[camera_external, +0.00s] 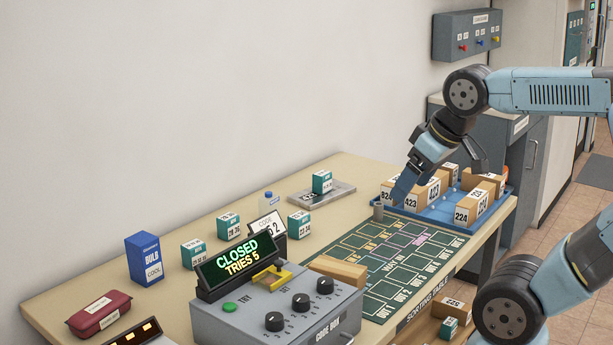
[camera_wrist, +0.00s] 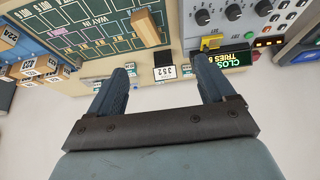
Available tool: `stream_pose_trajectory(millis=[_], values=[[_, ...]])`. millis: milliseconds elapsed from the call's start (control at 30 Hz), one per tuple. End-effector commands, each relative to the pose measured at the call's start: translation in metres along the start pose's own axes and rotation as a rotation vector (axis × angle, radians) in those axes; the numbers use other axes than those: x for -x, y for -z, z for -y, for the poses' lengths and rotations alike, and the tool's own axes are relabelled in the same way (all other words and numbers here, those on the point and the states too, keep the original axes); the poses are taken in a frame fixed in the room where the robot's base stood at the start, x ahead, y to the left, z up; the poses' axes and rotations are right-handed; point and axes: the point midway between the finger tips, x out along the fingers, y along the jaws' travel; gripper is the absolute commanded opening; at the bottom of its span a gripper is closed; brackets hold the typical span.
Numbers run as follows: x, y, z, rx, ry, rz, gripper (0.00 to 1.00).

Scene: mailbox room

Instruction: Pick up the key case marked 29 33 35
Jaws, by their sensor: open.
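Several teal-and-white key cases stand on the table in the external view: one (camera_external: 193,254) by the blue box, one (camera_external: 228,226) behind the display, one (camera_external: 299,224) by the code card and one (camera_external: 322,182) on a grey tray. Another key case (camera_external: 449,328) is on the shelf below. Their numbers are too small to read surely, so I cannot tell which is marked 29 33 35. My gripper (camera_external: 402,186) is over the left end of the blue tray, apart from these cases. In the wrist view my gripper (camera_wrist: 162,84) is open, with nothing between its fingers.
The blue tray (camera_external: 499,212) holds several numbered brown boxes. A grey code box (camera_external: 260,313) with a display reading CLOSED, TRIES 5 (camera_external: 241,260) stands at the front. The green sorting mat (camera_external: 384,283) lies right of it. A maroon case (camera_external: 100,313) lies at left.

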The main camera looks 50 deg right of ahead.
Motion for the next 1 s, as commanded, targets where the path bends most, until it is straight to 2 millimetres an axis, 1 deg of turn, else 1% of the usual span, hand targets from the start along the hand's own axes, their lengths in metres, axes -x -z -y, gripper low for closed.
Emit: stream_pose_trajectory(millis=[33, 100, 333, 467, 567, 767, 1000], values=[[0.0, 0.0, 0.0, 0.001, 0.0, 0.0, 0.77], [0.0, 0.0, 0.0, 0.001, 0.0, 0.0, 0.72], [0.0, 0.001, 0.0, -0.001, 0.001, 0.002, 0.72], [-0.002, 0.01, 0.002, -0.032, 0.013, 0.023, 0.72], [-0.006, 0.025, 0.006, -0.087, 0.033, 0.06, 0.72], [-0.02, 0.066, 0.016, -0.237, 0.087, 0.157, 0.72], [-0.046, 0.114, 0.025, -0.419, 0.149, 0.277, 0.72]])
